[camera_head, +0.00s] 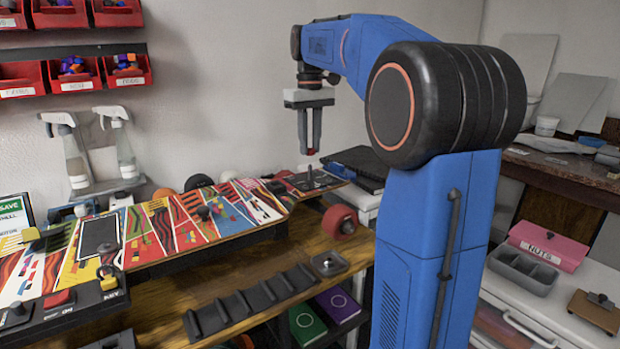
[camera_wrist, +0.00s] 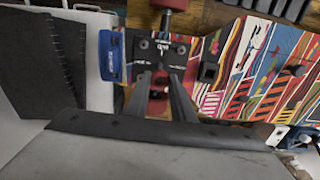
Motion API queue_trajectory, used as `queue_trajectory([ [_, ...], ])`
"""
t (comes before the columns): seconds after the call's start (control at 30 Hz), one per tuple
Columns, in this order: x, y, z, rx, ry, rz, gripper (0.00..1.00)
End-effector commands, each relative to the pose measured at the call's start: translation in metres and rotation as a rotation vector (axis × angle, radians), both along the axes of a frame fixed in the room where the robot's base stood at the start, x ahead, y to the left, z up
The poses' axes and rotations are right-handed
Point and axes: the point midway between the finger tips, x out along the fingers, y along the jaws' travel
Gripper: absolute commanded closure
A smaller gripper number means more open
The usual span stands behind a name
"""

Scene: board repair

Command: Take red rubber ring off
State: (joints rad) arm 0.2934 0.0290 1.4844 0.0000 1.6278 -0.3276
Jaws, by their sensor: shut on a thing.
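My gripper (camera_head: 310,152) points straight down above the far right end of the colourful board (camera_head: 205,212). Its fingers are shut on a small red piece (camera_wrist: 157,92), which looks like the red rubber ring and shows between the fingers in the wrist view. In the head view the fingers almost hide it. Just below the fingertips a thin upright post (camera_head: 310,176) rises from the dark plate at the board's end. The fingertips look a little above the post. The dark plate with bolts (camera_wrist: 146,47) also shows in the wrist view.
A red wheel (camera_head: 340,220) sits beside the board's right end. A blue item (camera_wrist: 111,56) is left of the plate in the wrist view. A black ribbed rack (camera_head: 250,300) lies on the bench in front. Spray bottles (camera_head: 118,145) stand behind the board.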

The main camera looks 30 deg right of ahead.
Motion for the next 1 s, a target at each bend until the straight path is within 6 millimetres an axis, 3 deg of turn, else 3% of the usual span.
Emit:
queue_trajectory([
  [0.7, 0.0, 0.0, 0.046, 0.0, -0.001, 0.0, 0.94],
  [1.0, 0.0, 0.0, 0.052, 0.0, 0.0, 0.0, 0.94],
])
